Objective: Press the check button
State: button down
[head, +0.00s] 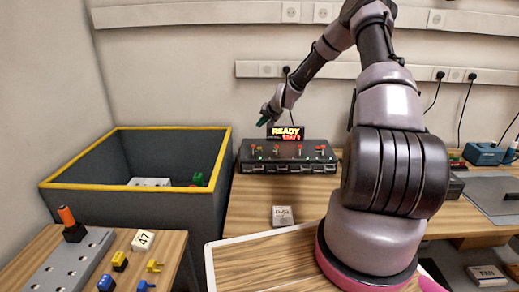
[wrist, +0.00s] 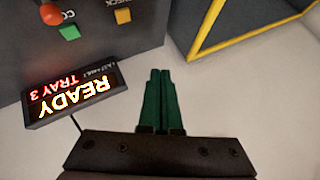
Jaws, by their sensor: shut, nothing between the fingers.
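The check button is a small yellow square (wrist: 123,16) on the dark top of the test unit, at the top of the wrist view, with a partly cut-off label beside it. The unit (head: 287,166) stands on the wooden bench in the head view, where I cannot make the button out clearly. My gripper (wrist: 159,72) has green fingers pressed together, empty. In the wrist view the fingertips are below and right of the button and apart from it. In the head view my gripper (head: 264,119) is above the unit's left end, left of the lit display.
The display (wrist: 70,95) reads READY TRAY 3. A green square (wrist: 69,32) and a red knob (wrist: 51,14) are beside the check button. A grey crate with a yellow rim (head: 135,129) stands left of the unit.

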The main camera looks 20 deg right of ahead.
aim_at(261, 150)
jog(key=shift+f, duration=4.4)
jog(key=shift+f, duration=0.1)
jog(key=shift+f, duration=0.3)
jog(key=shift+f, duration=0.4)
jog(key=shift+r, duration=0.8)
